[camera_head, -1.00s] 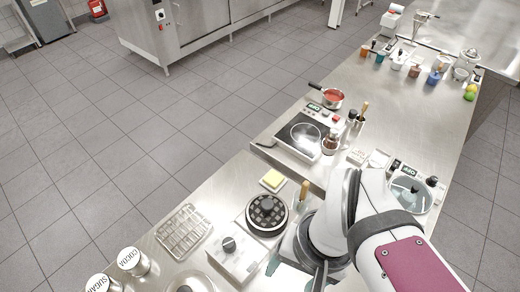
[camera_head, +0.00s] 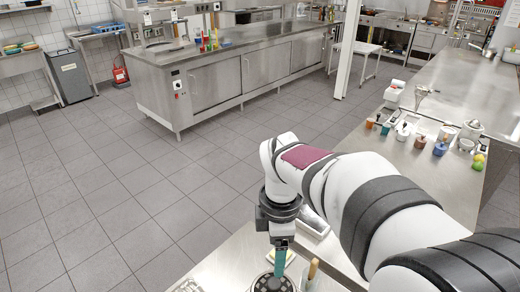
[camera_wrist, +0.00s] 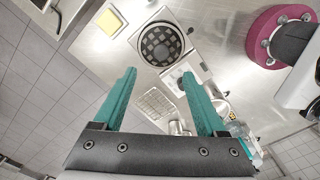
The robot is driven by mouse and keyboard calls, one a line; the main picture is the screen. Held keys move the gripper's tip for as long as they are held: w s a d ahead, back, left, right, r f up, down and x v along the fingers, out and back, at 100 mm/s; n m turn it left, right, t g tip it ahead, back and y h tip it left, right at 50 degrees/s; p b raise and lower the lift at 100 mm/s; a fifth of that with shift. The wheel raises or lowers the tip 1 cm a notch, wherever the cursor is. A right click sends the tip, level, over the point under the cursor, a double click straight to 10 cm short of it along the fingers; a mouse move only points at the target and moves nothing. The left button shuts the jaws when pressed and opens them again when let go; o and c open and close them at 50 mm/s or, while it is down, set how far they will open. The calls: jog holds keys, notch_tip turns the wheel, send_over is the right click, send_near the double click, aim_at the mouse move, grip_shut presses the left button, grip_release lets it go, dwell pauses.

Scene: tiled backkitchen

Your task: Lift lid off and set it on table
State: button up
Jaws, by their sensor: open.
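My gripper (camera_wrist: 158,75) is open and empty, its two teal fingers spread apart in the wrist view. It also shows in the head view (camera_head: 279,273), at the bottom near a dark round piece (camera_head: 266,284). In the wrist view this dark round piece with a lattice pattern (camera_wrist: 160,45) sits on the steel table (camera_wrist: 120,50), beyond the fingertips and apart from them. I cannot tell whether it is the lid. The clear-lidded pan at the right of the earlier view is not visible in the head view now.
In the wrist view a yellow sponge (camera_wrist: 109,22) lies left of the dark round piece. A white box (camera_wrist: 184,79) and a wire rack (camera_wrist: 154,104) lie nearby. In the head view several small jars (camera_head: 420,142) stand on the far counter, and a wooden handle (camera_head: 313,269) rises beside my gripper.

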aim_at(274, 283)
notch_tip(274, 283, down, 13)
jog(key=shift+s+f, duration=0.1)
jog(key=shift+s, duration=0.05)
grip_shut()
dwell(0.4)
